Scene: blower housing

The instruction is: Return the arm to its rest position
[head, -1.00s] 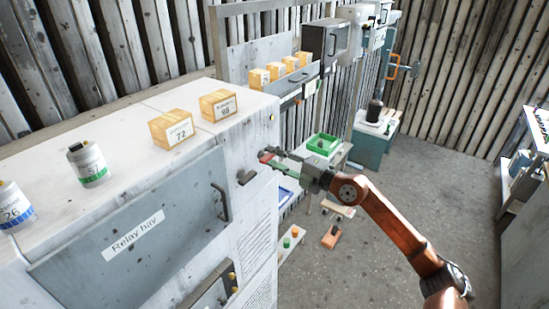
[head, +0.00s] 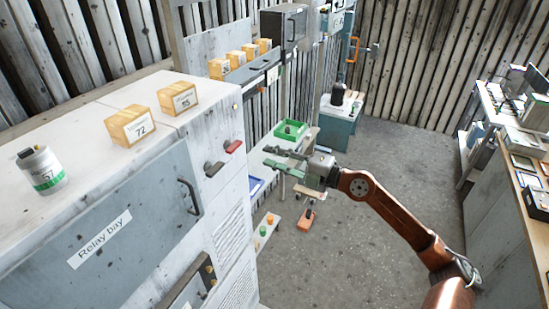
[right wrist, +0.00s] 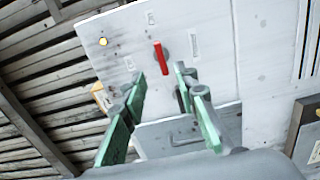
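My right gripper (head: 268,157) is in the head view, off the right side of the white cabinet (head: 225,125). Its green-padded fingers are spread with nothing between them. In the right wrist view the open fingers (right wrist: 160,76) point at the cabinet's panel, and a red switch handle (right wrist: 161,58) shows beyond the tips, apart from them. In the head view the red handle (head: 233,146) sits beside a dark handle (head: 213,168) on the panel. The arm reaches in from the lower right. My left gripper is not in view.
Boxes (head: 131,125) and a can (head: 41,170) stand on the cabinet top. A green bin (head: 291,130) on a bench lies behind the gripper. A cluttered workbench (head: 510,165) stands at right. The floor (head: 400,165) between is clear.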

